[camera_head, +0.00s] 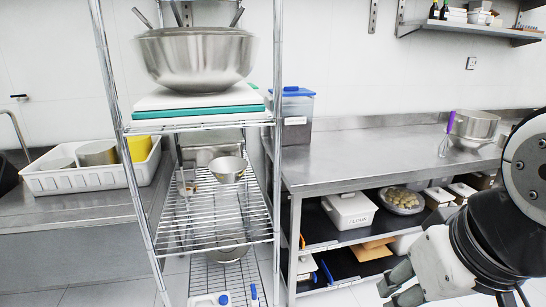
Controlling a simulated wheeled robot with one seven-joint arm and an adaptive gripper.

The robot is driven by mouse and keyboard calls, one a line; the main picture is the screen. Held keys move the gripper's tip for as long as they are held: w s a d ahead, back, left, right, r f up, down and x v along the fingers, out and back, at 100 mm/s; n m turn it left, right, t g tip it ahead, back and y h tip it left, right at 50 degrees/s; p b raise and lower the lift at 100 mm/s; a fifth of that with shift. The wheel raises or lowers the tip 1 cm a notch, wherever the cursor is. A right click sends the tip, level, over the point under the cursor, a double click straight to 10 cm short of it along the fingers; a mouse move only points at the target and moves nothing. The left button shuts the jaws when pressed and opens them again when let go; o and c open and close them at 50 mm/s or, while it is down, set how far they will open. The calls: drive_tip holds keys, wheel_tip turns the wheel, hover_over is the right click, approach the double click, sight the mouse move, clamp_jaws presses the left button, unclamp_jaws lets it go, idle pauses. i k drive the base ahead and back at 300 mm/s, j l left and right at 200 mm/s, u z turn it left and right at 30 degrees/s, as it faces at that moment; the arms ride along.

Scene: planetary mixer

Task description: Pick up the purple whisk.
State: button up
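The purple whisk (451,121) is on the steel counter at the right. Its purple handle points up, and its thin wire end (443,147) is low, near the counter top. It is at the left side of a steel mixing bowl (478,126); I cannot tell whether it leans on the bowl. My gripper (396,287) is at the lower right, in front of and below the counter, well apart from the whisk. Its fingers are small and partly cut off at this angle, so their opening is unclear.
The counter (370,150) is largely bare left of the whisk. A lower shelf holds a white flour box (349,209) and other containers. A wire rack (215,200) stands at the left with a large bowl (195,58) on top. A wall shelf (470,30) is above the counter.

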sight(452, 118)
drive_tip(key=i+l+z, duration=0.1)
drive_tip(key=i+z, duration=1)
drive_tip(key=i+l, duration=0.15)
drive_tip(key=i, duration=0.7)
drive_tip(key=i+l+u, duration=0.35)
drive_tip(key=i, duration=0.15)
drive_tip(key=i+l+u, duration=0.4)
drive_tip(key=i+j, duration=0.1)
